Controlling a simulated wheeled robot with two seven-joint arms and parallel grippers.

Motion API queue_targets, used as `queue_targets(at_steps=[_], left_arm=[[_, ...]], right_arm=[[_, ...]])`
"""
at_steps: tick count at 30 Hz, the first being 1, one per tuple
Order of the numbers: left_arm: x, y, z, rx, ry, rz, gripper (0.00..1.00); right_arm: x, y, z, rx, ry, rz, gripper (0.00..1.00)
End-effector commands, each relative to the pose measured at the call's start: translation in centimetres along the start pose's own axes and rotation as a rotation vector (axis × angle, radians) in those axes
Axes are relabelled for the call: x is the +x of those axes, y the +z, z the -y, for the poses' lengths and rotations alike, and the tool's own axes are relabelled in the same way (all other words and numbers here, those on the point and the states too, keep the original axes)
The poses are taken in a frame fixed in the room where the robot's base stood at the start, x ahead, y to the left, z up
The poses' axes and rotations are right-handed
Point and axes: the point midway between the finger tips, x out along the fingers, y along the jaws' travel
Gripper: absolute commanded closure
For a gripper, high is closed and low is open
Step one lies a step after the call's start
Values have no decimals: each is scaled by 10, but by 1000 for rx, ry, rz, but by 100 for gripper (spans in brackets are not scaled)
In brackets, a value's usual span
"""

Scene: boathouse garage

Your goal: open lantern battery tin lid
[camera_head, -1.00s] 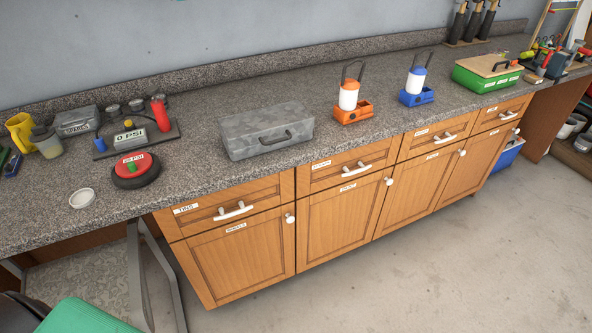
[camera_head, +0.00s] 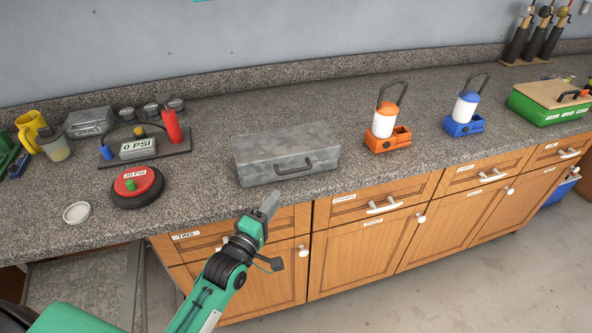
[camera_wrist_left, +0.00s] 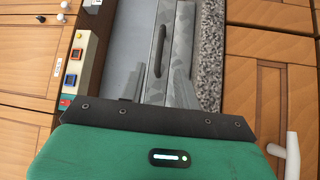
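A grey mottled metal tin (camera_head: 270,150) sits on the granite counter with its lid shut. A dark handle (camera_head: 295,167) is on its front face. In the left wrist view the tin (camera_wrist_left: 180,45) and its handle (camera_wrist_left: 158,52) lie straight ahead, beyond the fingers. My left gripper (camera_head: 268,205) is just in front of the tin, near the counter's front edge, and touches nothing that I can see. In the left wrist view its two grey fingers (camera_wrist_left: 157,90) stand apart with nothing between them. My right gripper is not in view.
An orange lantern (camera_head: 388,130) and a blue lantern (camera_head: 464,112) stand right of the tin. A red-topped round gauge (camera_head: 135,185), a pump set (camera_head: 150,150) and a white lid (camera_head: 76,212) are on the left. Drawers (camera_head: 375,206) with white handles are below the counter's edge.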

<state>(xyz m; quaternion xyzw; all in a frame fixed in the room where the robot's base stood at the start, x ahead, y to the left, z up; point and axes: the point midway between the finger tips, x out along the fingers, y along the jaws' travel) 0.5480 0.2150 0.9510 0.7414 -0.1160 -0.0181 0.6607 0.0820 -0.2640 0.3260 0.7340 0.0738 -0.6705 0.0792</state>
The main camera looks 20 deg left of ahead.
Motion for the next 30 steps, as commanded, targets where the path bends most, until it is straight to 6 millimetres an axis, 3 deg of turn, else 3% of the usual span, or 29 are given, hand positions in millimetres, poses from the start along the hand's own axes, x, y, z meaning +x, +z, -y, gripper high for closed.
queue_targets(at_steps=[5,18,24,30], left_arm=[[31,0,-2,1,1,0,68],[103,0,-1,2,-1,0,68],[119,0,0,2,-2,1,68],[122,0,1,2,-3,1,68]], right_arm=[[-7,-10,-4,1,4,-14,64],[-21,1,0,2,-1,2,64],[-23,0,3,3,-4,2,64],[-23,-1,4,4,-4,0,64]])
